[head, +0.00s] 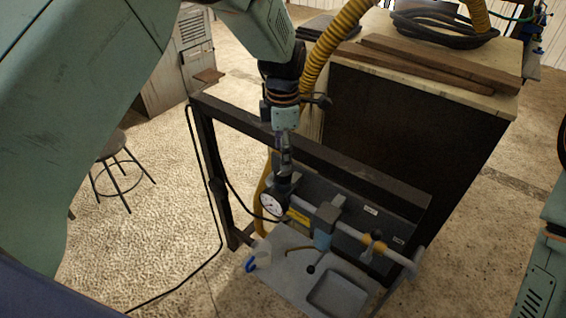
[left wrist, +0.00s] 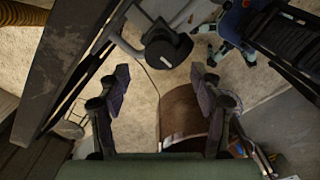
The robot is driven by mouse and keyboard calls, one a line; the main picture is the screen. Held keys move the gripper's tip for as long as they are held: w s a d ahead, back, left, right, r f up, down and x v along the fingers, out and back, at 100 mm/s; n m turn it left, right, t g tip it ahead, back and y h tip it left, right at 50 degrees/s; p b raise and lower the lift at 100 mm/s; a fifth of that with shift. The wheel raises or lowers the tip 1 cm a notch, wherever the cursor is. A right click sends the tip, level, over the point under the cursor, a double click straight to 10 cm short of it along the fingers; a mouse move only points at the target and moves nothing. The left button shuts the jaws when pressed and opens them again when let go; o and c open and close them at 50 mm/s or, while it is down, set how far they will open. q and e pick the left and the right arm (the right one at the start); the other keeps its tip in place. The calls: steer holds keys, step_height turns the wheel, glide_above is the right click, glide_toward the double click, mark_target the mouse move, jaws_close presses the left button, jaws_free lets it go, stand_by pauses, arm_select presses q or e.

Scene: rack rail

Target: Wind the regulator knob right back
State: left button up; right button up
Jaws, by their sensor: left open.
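The regulator, with its round white gauge (head: 271,205), sits at the left end of the grey pipe along the rack rail. A dark round knob (head: 284,187) shows just above the gauge, partly covered by my left gripper (head: 285,162). In the left wrist view a dark round part that looks like the knob (left wrist: 168,48) lies beyond the fingertips, above the gap between them. My left gripper (left wrist: 160,78) is open there, one finger on each side, with nothing between the tips. I cannot tell from the head view whether it touches the knob. My right gripper is out of view.
The dark rack rail (head: 330,165) runs beside the regulator. A blue-grey valve (head: 325,223) and a yellow-banded fitting (head: 374,244) sit further right on the pipe. Below is a grey shelf with a tray (head: 337,296). A yellow hose (head: 318,60) hangs close behind my left wrist.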

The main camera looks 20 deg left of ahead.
arm_select(q)
step_height(320, 180, up, 6)
steer(key=shift+r, duration=0.2)
steer(key=shift+s, duration=0.1)
stand_by(0.3)
